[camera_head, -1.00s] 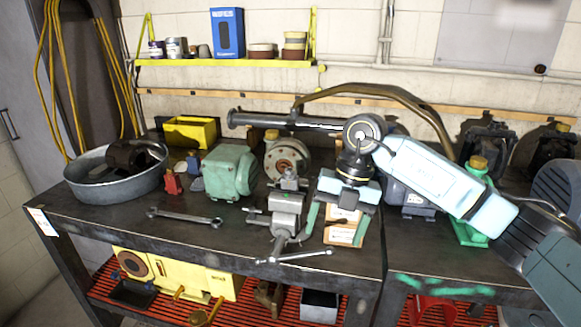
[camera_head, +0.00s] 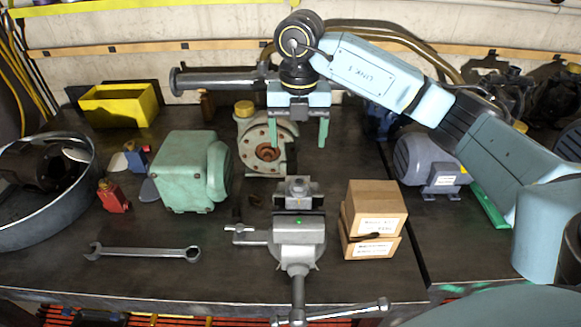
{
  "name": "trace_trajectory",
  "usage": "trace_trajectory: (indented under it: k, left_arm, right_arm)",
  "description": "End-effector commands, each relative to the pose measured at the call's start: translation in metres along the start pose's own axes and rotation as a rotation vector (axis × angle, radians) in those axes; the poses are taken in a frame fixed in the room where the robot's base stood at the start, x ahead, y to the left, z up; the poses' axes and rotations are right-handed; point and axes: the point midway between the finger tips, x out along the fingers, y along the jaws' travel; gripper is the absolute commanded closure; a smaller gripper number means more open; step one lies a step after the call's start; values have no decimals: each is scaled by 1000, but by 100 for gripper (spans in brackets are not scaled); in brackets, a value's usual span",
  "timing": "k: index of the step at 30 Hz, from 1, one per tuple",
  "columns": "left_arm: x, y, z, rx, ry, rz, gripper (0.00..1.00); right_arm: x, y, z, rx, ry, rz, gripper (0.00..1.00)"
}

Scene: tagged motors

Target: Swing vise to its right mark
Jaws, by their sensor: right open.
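The grey vise (camera_head: 297,238) stands at the front of the dark workbench (camera_head: 150,278), its handle bar hanging over the front edge. A small green dot shows on its body. I cannot make out a separate right mark. My right gripper (camera_head: 298,138) hangs fingers down, above and behind the vise in the picture, open and empty, with its two green fingers wide apart. It partly hides a round-flanged motor behind it. It appears apart from the vise. My left gripper is not in view.
Two stacked cardboard boxes (camera_head: 374,215) stand close to the right of the vise. A wrench (camera_head: 142,253) lies to the left, with a green motor (camera_head: 188,172) behind it. A grey motor (camera_head: 430,165) stands at the right. A metal basin (camera_head: 60,215) is at the far left.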

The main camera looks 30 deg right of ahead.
Motion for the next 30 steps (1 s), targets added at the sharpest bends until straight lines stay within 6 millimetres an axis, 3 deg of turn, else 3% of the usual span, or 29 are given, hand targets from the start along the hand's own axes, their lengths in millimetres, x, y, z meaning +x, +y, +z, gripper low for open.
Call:
trace_trajectory:
  k: [7,15,21,30]
  left_arm:
    - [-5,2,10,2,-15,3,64]
    - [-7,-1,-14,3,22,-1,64]
    - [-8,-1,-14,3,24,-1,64]
    - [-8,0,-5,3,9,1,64]
  right_arm:
    - [53,-1,-1,0,5,-4,24]
    - [100,0,-1,-1,2,-1,24]
    - [114,0,0,-1,1,1,24]
    - [116,0,0,-1,0,1,25]
